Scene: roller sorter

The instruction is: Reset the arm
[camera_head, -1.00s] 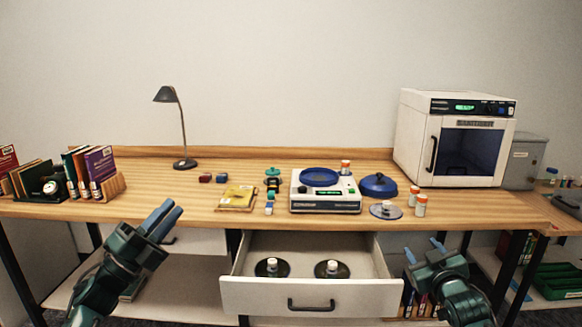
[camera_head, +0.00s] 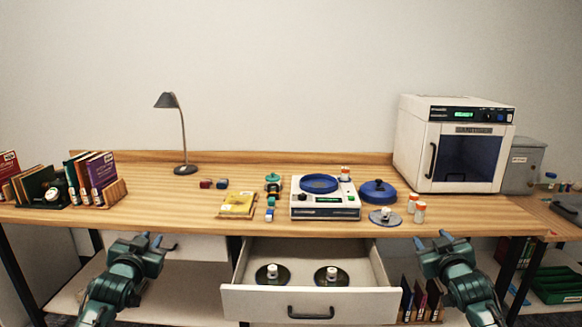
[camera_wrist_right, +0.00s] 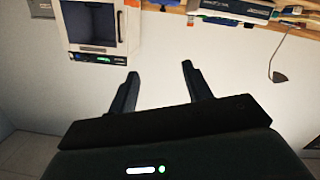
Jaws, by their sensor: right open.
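My left gripper (camera_head: 150,240) is at the front edge of the table, left of the drawer. My right gripper (camera_head: 432,239) is at the front edge, right of the drawer. It is open and empty, and its spread fingers also show in the right wrist view (camera_wrist_right: 158,75). Both grippers are clear of the objects on the table.
The drawer (camera_head: 310,304) is pulled out between my arms, with two dark discs inside. On the wooden table (camera_head: 150,215) stand a white device (camera_head: 325,207), a blue lid (camera_head: 377,191), orange-capped bottles (camera_head: 419,213), a yellow book (camera_head: 238,204), a lamp (camera_head: 180,130) and a white sanitizer (camera_head: 440,145).

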